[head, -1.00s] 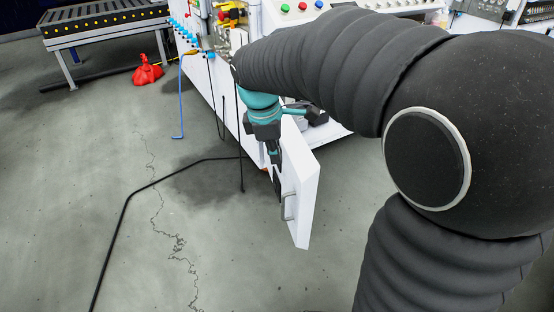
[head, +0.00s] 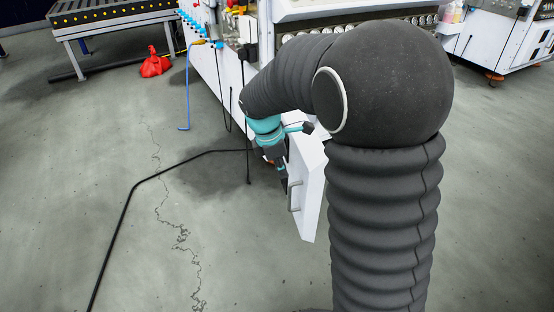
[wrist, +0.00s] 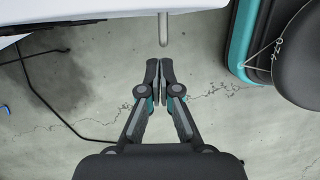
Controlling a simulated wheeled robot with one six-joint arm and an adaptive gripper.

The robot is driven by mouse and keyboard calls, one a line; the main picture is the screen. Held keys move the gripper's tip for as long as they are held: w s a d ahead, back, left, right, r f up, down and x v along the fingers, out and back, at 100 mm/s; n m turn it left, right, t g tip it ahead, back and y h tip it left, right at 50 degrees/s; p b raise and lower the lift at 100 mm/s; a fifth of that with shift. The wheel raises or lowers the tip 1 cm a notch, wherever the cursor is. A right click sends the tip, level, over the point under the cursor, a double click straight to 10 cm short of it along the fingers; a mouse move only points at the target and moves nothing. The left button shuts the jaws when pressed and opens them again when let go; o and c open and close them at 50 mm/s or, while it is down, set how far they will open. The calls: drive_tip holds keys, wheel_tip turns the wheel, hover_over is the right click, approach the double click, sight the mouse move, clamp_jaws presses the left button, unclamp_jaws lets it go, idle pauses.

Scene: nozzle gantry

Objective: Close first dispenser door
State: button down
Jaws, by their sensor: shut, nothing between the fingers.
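The first dispenser door, a white panel (head: 310,190), stands swung out from the white machine in the head view. Its grey bar handle (head: 294,196) is on the face toward the left. My gripper (head: 284,184) is beside that face, close to the handle, pointing down. In the wrist view my gripper (wrist: 160,68) has its fingers together with nothing between them. A grey bar that looks like the handle (wrist: 163,30) is just ahead of the fingertips, with a small gap. Most of the door's hinge side is hidden behind my arm.
The white machine (head: 207,72) stands behind the door. A black cable (head: 135,190) lies on the cracked floor to the left, and a blue hose (head: 187,100) hangs nearby. A red bundle (head: 155,66) lies by the roller conveyor (head: 110,14). The left floor is mostly clear.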

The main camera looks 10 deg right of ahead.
sight(300, 181)
drive_tip(key=shift+w+d, duration=0.1)
drive_tip(key=shift+d, duration=1.9)
